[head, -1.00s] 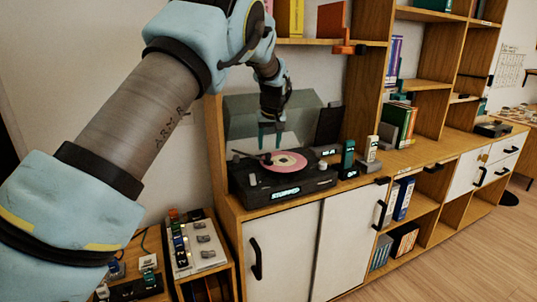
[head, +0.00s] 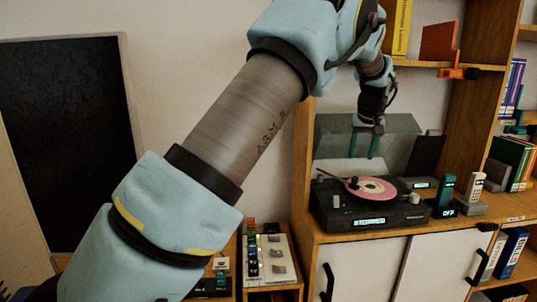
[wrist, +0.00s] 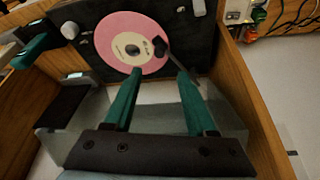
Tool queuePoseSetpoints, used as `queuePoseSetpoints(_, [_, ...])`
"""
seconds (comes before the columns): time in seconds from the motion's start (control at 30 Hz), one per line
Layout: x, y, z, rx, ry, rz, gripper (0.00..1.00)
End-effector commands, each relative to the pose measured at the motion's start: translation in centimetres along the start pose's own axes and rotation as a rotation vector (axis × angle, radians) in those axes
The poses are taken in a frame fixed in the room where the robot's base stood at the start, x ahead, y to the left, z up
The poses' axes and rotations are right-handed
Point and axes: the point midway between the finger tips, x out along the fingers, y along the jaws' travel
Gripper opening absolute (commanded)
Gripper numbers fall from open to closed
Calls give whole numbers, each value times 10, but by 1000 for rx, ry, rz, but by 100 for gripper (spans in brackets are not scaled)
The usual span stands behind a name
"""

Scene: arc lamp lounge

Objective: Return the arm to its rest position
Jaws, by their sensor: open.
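My gripper (head: 363,145) hangs above the back of a black turntable (head: 335,215), with its two green fingers pointing down. In the wrist view my gripper (wrist: 153,82) is open, its fingers apart with nothing between them. A pink record (head: 372,189) with a pale label lies on the turntable; it also shows beyond the fingertips in the wrist view (wrist: 115,28). The tonearm's dark head (wrist: 161,46) is over the record's edge. My arm reaches from the lower left up across the head view, then bends down to the gripper.
The turntable's clear lid (head: 400,140) stands open behind it, close to the gripper. Shelves with books (head: 402,28) rise at the right. Two handsets (head: 446,188) stand in cradles beside the turntable. A low unit with a switch panel (head: 275,258) is at the left.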

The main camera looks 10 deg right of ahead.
Motion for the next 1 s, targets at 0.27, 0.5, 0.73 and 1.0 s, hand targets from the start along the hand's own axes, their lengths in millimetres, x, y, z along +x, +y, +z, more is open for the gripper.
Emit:
queuePoseSetpoints(0.27, [6,-114,13,-80,-57,-25,57])
queuePoseSetpoints(0.5, [-2,-269,94,-180,-138,-45,57])
queuePoseSetpoints(0.73, [-26,-368,222,-252,-200,-58,57])
queuePoseSetpoints(1.0, [-47,-401,335,-289,-243,-74,57])
